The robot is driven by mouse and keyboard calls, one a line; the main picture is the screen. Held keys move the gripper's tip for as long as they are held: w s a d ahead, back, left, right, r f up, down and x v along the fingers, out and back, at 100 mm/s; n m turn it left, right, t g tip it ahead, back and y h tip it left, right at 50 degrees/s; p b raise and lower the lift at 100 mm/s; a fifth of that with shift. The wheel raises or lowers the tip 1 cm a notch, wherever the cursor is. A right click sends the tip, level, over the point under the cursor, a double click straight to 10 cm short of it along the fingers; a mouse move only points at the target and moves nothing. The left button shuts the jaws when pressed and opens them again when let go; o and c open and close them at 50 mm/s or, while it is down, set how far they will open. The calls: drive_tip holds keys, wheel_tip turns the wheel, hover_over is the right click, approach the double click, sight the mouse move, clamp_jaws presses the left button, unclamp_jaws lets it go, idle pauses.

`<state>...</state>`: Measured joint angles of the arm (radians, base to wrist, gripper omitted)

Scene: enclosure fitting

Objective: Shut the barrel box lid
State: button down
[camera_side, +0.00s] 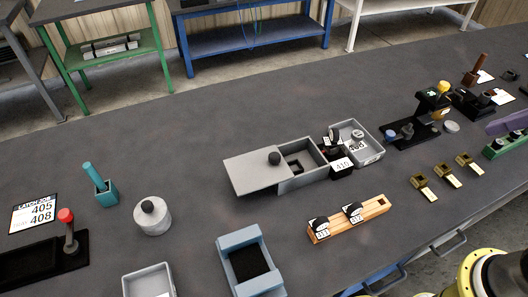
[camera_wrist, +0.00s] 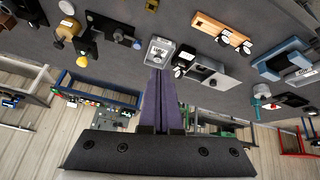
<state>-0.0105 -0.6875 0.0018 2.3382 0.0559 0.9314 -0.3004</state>
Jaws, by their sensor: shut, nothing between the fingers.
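The barrel box (camera_side: 305,180) is a grey rectangular box in the middle of the table. Its flat grey lid (camera_side: 250,174) with a black knob sits off to the left, leaving the right part of the box open. A dark square recess shows inside the opening. In the wrist view, the box (camera_wrist: 199,71) and lid (camera_wrist: 223,82) show small, beyond the fingertips and to the right. My gripper (camera_wrist: 165,74) has its purple fingers together, empty and apart from the box.
A grey tray (camera_side: 372,153) and a black block labelled 410 (camera_side: 341,167) stand right of the box. A wooden rail (camera_side: 350,217) with two black-knobbed pieces lies in front. Table behind the box is clear.

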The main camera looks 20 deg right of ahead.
drive_tip(key=w+a+r+n+y, duration=0.2)
drive_tip(key=w+a+r+n, duration=0.35)
drive_tip(key=w, duration=0.55)
drive_tip(key=n+g+y, duration=0.1)
drive_tip(key=n+g, duration=0.4)
drive_tip(key=n, duration=0.1)
hover_over(260, 164)
wheel_tip(260, 164, down, 16)
drive_tip(key=x, duration=0.8)
drive_tip(key=shift+s+a+f, duration=0.2)
drive_tip(key=shift+s+f, duration=0.05)
drive_tip(key=shift+f, duration=0.15)
drive_tip(key=d, duration=0.2)
drive_tip(key=shift+s+d+r, duration=0.25)
drive_tip(key=shift+s+d, duration=0.05)
drive_tip(key=shift+d, duration=0.05)
drive_tip(key=shift+s+d, duration=0.2)
drive_tip(key=shift+d, duration=0.45)
drive_tip(key=shift+d, duration=0.1)
